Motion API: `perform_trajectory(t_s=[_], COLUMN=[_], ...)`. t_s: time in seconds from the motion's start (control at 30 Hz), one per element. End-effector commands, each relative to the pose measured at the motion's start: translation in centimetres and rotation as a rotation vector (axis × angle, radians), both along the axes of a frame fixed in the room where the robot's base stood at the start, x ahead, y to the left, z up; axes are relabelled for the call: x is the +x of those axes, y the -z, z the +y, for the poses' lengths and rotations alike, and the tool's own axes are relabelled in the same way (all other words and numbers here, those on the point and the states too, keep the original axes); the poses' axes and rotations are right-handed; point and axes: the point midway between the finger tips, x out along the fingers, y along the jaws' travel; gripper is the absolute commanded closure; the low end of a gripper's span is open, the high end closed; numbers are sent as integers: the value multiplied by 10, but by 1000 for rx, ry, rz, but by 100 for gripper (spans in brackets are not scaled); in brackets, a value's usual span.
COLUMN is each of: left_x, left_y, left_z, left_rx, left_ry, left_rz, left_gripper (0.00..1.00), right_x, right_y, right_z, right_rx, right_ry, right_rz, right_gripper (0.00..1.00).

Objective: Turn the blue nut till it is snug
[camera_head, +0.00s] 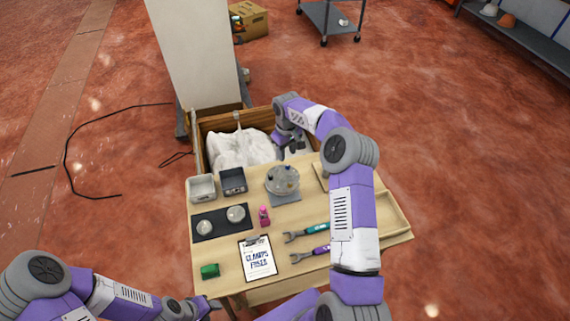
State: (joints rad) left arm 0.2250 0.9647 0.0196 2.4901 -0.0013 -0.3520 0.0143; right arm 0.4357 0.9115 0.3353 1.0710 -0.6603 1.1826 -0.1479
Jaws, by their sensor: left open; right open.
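A round grey disc-shaped fixture (275,180) stands on a grey plate (284,199) at the back middle of the wooden table. Small coloured parts sit on top of it, one a dark blue spot (290,184) that may be the blue nut; it is too small to tell how it is seated. My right gripper (297,147) is open just beyond the fixture, apart from it, over the table's far edge. My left gripper (208,306) is open at the near left, beside the table's front edge. A teal-handled wrench (310,231) and a purple-handled wrench (312,253) lie right of centre.
A clipboard (258,261), green block (210,270), pink item (264,215) and black mat (208,216) with two round pieces are on the table. Light (202,188) and dark (233,180) bins stand at back left. A wooden crate (199,152) with white wrapping is behind.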

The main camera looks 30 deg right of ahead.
Motion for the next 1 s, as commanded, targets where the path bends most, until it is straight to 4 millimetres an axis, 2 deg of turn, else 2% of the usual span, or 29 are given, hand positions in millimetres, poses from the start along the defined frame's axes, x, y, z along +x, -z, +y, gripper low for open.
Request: perform_trajectory(t_s=[0.2, 0.4, 0.77, 0.87, 1.0], left_x=[0, 0, 0, 0, 0], left_y=[2, 3, 4, 4, 4], left_z=[0, 0, 0, 0, 0], left_rx=[0, 0, 0, 0, 0], left_ry=[0, 0, 0, 0, 0], left_rz=[1, 0, 0, 0, 0], left_gripper=[56, 56, 56, 56, 56], right_x=[-1, -1, 0, 0, 0], right_y=[35, 60, 66, 66, 66], right_z=[0, 0, 0, 0, 0], right_rx=[2, 3, 1, 1, 1], right_ry=[0, 0, 0, 0, 0], right_rz=[4, 2, -1, 0, 0], right_gripper=[56, 56, 56, 69, 90])
